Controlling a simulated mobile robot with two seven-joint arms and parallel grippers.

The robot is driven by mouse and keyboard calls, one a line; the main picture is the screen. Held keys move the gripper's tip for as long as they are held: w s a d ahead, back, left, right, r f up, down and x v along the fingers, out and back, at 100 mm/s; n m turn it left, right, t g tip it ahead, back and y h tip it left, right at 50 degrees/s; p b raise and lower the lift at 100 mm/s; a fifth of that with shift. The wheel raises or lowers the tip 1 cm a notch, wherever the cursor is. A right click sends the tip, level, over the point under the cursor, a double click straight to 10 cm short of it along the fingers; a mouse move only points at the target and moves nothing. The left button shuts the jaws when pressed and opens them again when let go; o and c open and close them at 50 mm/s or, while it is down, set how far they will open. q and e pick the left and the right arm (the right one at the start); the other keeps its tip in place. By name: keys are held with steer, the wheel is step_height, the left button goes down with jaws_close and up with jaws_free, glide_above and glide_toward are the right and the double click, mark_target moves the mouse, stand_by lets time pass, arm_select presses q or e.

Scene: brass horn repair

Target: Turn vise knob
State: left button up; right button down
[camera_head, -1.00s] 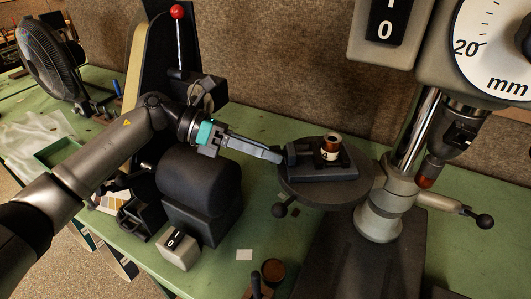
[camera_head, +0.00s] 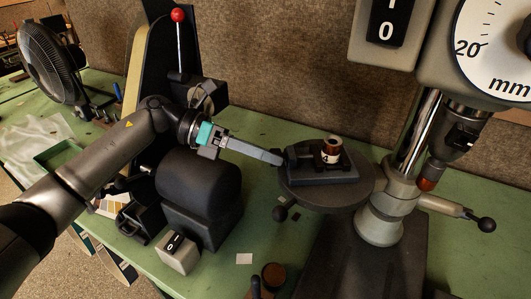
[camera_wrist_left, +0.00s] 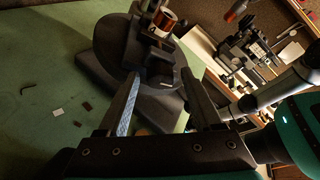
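A small dark vise (camera_head: 322,168) lies on the round drill press table (camera_head: 330,196), with a copper-brown cylinder (camera_head: 331,151) standing upright at its jaws. The vise also shows in the left wrist view (camera_wrist_left: 130,45). The vise's left end, where dark parts (camera_head: 293,158) show, faces my left gripper (camera_head: 278,160). I cannot clearly make out the knob. In the left wrist view my two fingers (camera_wrist_left: 161,76) are apart, with the vise end beyond and between their tips. I cannot tell if they touch it. My right gripper is not in view.
The drill press column (camera_head: 408,140) and its dark base stand close on the right. A dark rounded machine (camera_head: 200,190) stands below my left wrist, with a switch box (camera_head: 177,252) in front. A fan (camera_head: 50,62) is far left.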

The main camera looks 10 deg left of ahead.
arm_select(q)
steer(key=b+v, duration=0.2)
steer(key=v, duration=1.3)
steer(key=shift+a+r+b, duration=0.1)
steer(key=shift+b, duration=0.25)
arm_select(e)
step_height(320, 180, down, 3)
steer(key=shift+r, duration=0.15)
arm_select(q)
steer(key=shift+o, duration=0.2)
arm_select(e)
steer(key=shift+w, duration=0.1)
